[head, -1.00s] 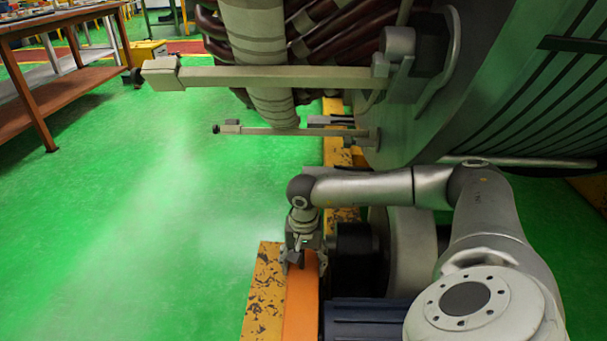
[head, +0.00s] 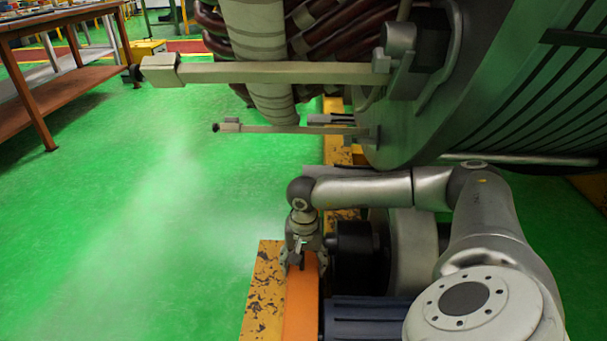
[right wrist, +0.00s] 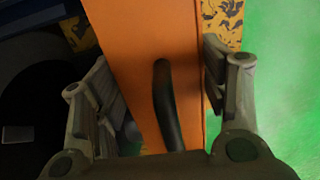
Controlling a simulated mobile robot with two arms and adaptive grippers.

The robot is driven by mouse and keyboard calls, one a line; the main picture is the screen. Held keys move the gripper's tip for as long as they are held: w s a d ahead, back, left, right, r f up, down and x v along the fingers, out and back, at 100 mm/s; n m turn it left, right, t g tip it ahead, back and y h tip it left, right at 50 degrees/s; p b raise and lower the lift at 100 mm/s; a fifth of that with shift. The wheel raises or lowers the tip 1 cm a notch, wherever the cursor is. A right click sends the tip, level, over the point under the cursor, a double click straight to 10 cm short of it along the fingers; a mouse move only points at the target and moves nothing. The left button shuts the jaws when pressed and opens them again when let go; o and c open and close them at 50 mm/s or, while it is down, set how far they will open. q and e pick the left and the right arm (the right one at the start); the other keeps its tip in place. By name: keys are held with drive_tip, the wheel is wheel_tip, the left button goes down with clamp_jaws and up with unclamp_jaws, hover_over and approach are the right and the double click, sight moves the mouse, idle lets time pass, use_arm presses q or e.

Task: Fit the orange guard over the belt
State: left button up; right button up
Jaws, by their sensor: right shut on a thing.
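The orange guard (head: 302,308) is a long box at the bottom centre of the head view, between a worn yellow beam and dark machinery. It also fills the middle of the right wrist view (right wrist: 140,45), with a black bar handle (right wrist: 166,105) on its face. My right gripper (head: 304,262) points down at the guard's far end. In the wrist view its fingers (right wrist: 160,95) lie on either side of the handle; it is shut on the guard, though the exact contact is hard to see. I cannot make out the belt. My left gripper is not in view.
A worn yellow beam (head: 263,290) runs left of the guard. A dark cylinder (head: 356,252), a grey wheel (head: 412,250) and a blue ribbed motor (head: 365,318) stand close on its right. The large stator (head: 480,90) and a horizontal bar (head: 270,73) hang beyond. Green floor at left is open.

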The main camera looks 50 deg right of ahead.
drive_tip(key=shift+w+f, duration=0.1)
drive_tip(key=o, duration=1.2)
drive_tip(key=shift+o, duration=0.6)
drive_tip(key=shift+f, duration=0.1)
wheel_tip(320, 180, up, 12)
drive_tip(key=shift+r, duration=0.1)
